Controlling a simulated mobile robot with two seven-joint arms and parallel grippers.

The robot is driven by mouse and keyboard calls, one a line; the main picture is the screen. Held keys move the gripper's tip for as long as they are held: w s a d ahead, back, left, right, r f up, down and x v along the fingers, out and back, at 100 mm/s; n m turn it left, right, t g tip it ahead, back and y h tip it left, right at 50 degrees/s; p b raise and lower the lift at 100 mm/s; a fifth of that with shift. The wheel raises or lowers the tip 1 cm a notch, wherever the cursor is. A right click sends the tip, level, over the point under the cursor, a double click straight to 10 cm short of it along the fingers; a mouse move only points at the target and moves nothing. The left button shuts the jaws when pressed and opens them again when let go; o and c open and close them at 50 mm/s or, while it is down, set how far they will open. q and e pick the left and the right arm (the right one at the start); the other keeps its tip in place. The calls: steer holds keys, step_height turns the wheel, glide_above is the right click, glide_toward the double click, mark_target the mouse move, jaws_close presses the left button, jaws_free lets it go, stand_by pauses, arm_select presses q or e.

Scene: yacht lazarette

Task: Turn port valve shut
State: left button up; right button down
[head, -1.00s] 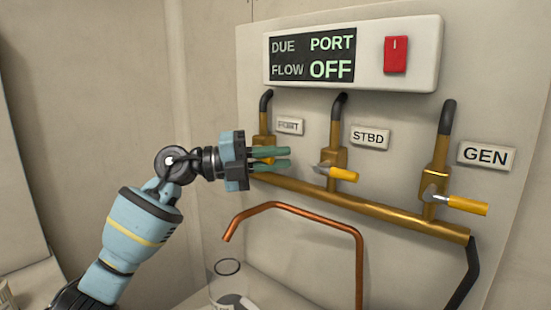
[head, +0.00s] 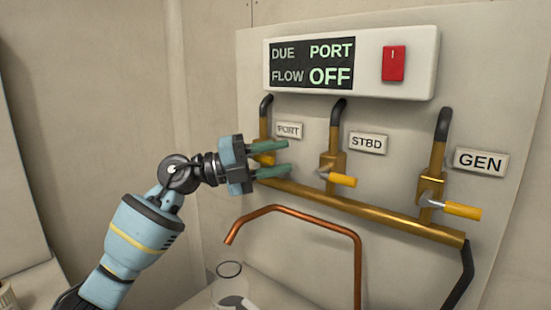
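The brass port valve (head: 264,130) is at the left of the manifold, beside its PORT label (head: 289,130). My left gripper (head: 287,158) is in front of it, its two green fingers spread apart and pointing right. A bit of yellow (head: 265,159), likely the port handle, shows between the fingers. The rest of the handle is hidden, so its angle and any contact cannot be told. The display (head: 312,62) reads DUE PORT, FLOW OFF. My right gripper is not in view.
The STBD valve's yellow handle (head: 341,181) points right, close to my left fingertips. The GEN handle (head: 462,211) also points right. A brass pipe (head: 370,215) runs below the valves. A bent copper pipe (head: 300,215) and a clear vessel (head: 230,290) are lower down.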

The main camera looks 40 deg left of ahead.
mark_target(261, 161)
arm_select(q)
steer(key=shift+a, duration=0.1)
